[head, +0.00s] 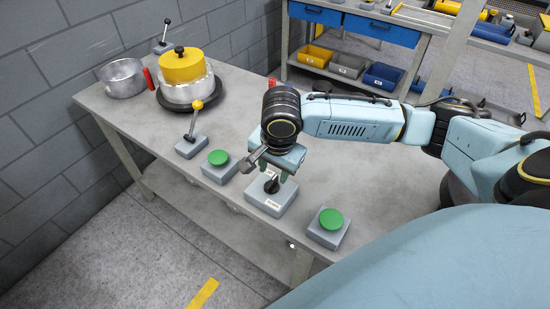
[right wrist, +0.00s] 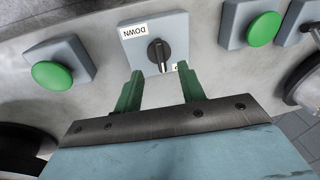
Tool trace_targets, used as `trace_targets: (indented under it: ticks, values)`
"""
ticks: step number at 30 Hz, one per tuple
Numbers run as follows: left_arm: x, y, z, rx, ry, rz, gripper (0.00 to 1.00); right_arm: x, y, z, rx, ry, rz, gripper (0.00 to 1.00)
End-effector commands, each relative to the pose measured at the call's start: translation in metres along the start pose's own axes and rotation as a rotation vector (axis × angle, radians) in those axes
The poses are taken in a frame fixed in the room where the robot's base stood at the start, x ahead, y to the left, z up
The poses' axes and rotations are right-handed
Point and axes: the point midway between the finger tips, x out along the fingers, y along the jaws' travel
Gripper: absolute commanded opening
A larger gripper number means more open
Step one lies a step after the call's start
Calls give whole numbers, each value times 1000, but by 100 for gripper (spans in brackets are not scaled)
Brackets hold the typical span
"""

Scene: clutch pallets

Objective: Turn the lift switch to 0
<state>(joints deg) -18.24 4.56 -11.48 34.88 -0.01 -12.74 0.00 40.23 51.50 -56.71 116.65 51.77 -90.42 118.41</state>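The lift switch is a grey box (head: 275,203) with a black rotary knob (head: 271,185) on top, near the table's front edge. In the right wrist view the knob (right wrist: 158,54) carries a pale pointer line directed toward the gripper side. A "DOWN" label (right wrist: 133,30) is at the upper left of the box face; another small label by the right-hand finger is mostly hidden. My right gripper (head: 271,174) is over the switch, pointing down. In the wrist view its green fingers (right wrist: 158,72) are apart, with nothing between them. My left gripper is not in view.
Green push buttons stand on both sides, one left (head: 218,158) and one right (head: 331,219). A yellow-knobbed lever (head: 195,115), a pot with a yellow part (head: 182,65) and an empty metal pot (head: 123,78) are farther left on the table (head: 237,100).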

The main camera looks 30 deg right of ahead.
Motion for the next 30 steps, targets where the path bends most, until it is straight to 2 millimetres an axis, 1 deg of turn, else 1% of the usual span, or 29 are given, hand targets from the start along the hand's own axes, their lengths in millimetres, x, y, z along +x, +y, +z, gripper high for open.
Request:
trace_targets:
  ticks: [1,3,6,8,12,21,30]
  values:
    - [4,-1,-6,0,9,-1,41,12,1,1,0,-1,3,40]
    - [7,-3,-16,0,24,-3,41,23,1,0,0,0,2,40]
    - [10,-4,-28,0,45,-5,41,36,0,0,0,0,1,40]
    - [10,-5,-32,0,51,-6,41,41,0,0,0,-1,0,40]
    - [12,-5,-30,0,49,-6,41,49,0,0,0,0,1,40]
    - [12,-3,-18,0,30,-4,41,50,0,0,-1,0,-1,40]
    - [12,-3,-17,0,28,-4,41,50,0,0,-1,0,0,0]
